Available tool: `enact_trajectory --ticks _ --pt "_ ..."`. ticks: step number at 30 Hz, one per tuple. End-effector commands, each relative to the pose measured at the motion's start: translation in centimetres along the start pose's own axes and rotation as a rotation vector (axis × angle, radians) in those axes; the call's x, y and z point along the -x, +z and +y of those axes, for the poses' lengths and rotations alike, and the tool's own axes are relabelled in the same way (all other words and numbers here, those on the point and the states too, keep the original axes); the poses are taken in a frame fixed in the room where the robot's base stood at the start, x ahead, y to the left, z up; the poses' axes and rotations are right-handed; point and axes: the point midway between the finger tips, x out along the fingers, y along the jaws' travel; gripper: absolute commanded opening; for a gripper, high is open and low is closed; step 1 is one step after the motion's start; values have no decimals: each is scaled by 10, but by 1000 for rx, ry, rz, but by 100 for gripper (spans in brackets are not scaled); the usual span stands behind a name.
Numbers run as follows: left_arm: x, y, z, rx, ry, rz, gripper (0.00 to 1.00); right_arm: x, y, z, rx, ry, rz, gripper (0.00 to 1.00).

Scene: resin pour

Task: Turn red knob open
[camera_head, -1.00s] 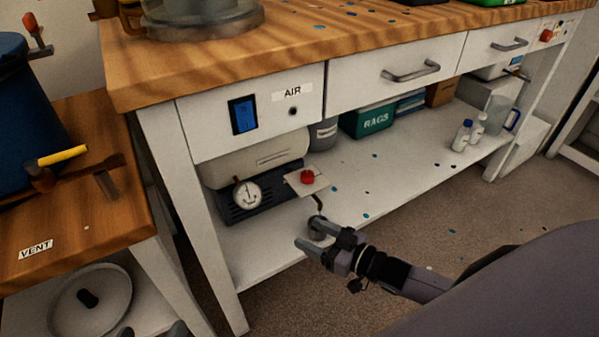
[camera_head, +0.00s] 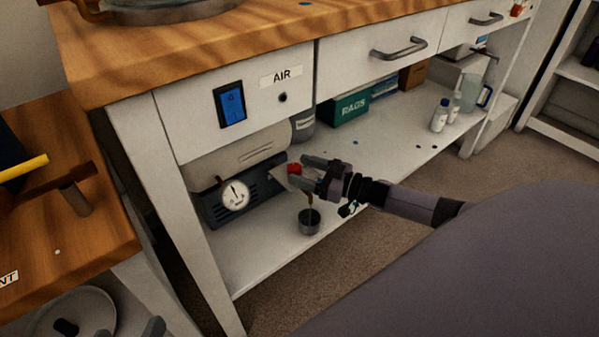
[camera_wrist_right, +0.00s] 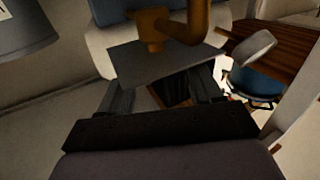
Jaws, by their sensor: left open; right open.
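The red knob (camera_head: 294,169) sits on a small pale plate beside the compressor (camera_head: 240,155) under the bench, partly covered by my right gripper. My right gripper (camera_head: 290,173) is open, with its fingers on either side of the knob; I cannot tell if they touch it. In the right wrist view, the grey plate (camera_wrist_right: 160,62) lies across the finger ends, with an orange-brown pipe (camera_wrist_right: 197,22) beyond; the knob cannot be made out. My left gripper (camera_head: 153,328) just shows its fingertips at the bottom edge, open and away from the knob.
A green RAGS box (camera_head: 350,108) is behind. The AIR drawer front (camera_head: 265,100) is above. The shelf's right middle is mostly clear.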

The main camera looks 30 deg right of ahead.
Motion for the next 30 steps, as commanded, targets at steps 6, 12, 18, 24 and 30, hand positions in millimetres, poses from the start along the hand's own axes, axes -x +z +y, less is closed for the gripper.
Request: enact_trajectory --ticks 6,12,18,24,30 --pt "5 -4 -4 -42 -11 29 92 -14 1 0 0 0 -1 64" --pt "7 0 -4 -41 -15 19 92 -15 0 0 -1 1 -1 64" --pt "7 0 -4 -41 -15 17 92 -15 0 0 0 1 -1 19" --pt "7 0 -4 -37 -15 14 92 -15 0 0 0 3 -1 8" --pt "8 -4 1 -8 -1 -3 92 -15 -2 -2 -3 45 -4 9"
